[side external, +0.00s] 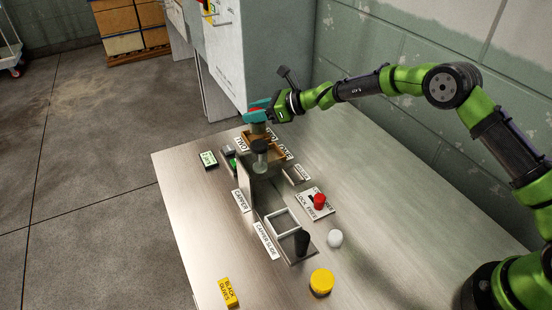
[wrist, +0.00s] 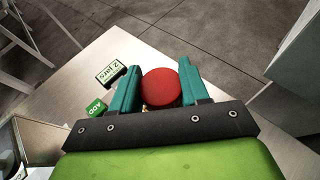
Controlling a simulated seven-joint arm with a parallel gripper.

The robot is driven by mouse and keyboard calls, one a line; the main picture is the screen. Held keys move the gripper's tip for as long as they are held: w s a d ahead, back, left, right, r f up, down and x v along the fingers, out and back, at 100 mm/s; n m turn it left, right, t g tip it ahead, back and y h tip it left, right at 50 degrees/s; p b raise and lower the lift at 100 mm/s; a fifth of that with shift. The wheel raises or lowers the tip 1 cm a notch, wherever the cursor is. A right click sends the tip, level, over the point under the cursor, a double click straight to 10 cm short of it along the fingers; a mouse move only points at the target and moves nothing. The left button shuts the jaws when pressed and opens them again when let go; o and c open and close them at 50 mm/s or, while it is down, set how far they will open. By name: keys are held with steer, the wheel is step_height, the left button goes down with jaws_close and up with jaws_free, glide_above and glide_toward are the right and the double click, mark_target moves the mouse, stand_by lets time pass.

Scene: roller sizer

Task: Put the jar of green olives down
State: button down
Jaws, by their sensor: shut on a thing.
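My gripper (side external: 262,113) is shut on a jar with a red lid, taken as the jar of green olives. In the wrist view the round red lid (wrist: 161,86) sits between the two teal fingers (wrist: 158,88). In the side view the jar's greenish body (side external: 258,128) shows just below the fingers, over the back part of the wooden tray (side external: 277,146). I cannot tell whether its base touches the tray. Most of the jar's contents are hidden by the fingers and lid.
A grey-topped cylinder (side external: 260,147) stands close in front, beside the upright capper plate (side external: 246,183). The "2 jars" sign (side external: 208,160) is left.

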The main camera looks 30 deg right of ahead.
steer(key=shift+w+a, duration=0.25)
steer(key=shift+w, duration=0.25)
steer(key=shift+f, duration=1.75)
steer(key=shift+f, duration=0.15)
steer(key=c, duration=0.5)
jaws_free()
steer(key=shift+c, duration=0.2)
